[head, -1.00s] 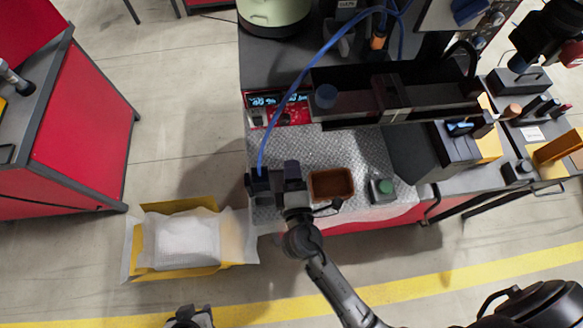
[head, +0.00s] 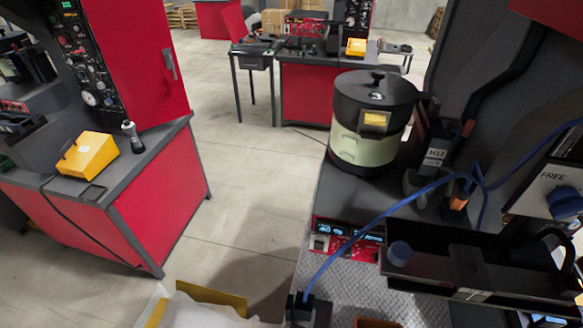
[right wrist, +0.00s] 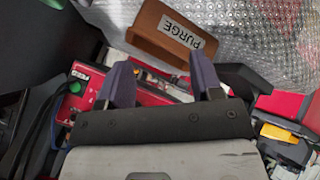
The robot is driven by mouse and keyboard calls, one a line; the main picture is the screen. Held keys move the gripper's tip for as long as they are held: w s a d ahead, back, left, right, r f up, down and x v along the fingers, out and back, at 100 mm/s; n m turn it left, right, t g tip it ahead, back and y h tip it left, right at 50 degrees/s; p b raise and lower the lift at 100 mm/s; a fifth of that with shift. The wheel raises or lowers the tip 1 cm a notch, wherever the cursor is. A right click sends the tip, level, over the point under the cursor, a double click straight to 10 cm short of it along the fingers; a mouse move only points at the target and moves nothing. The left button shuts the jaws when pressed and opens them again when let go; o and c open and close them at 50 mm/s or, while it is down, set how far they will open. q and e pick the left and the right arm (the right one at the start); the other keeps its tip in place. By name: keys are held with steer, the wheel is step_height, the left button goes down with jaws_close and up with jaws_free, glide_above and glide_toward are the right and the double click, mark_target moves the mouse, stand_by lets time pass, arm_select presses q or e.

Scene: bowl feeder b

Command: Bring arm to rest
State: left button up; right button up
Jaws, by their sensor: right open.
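My right gripper (right wrist: 162,66) shows in the right wrist view. Its two dark blue fingers are spread apart with nothing between them. A brown bin with a PURGE label (right wrist: 146,26) lies beyond the fingertips. Neither gripper can be made out for certain in the head view. A blue cable (head: 340,245) runs down to a dark block (head: 301,306) at the bottom edge of the head view, where the picture cuts it off.
A round feeder (head: 364,148) marked 3 stands at the back of the bench. A dark trough (head: 500,272) crosses the bench at right. A red cabinet (head: 160,220) with a yellow box (head: 88,155) stands left. Open floor (head: 245,180) lies between.

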steer(key=s+a+m+g+y, duration=0.15)
steer(key=s+g+y, duration=0.3)
steer(key=s, duration=0.45)
arm_select(q)
step_height(320, 180, up, 31)
steer(key=p, duration=3)
steer(key=shift+f+p, duration=0.15)
steer(key=shift+p, duration=0.15)
arm_select(e)
step_height(320, 180, up, 30)
steer(key=shift+d, duration=0.2)
arm_select(q)
steer(key=shift+d+f, duration=0.1)
steer(key=shift+d, duration=0.05)
arm_select(e)
steer(key=shift+f+m, duration=0.15)
steer(key=shift+m, duration=0.1)
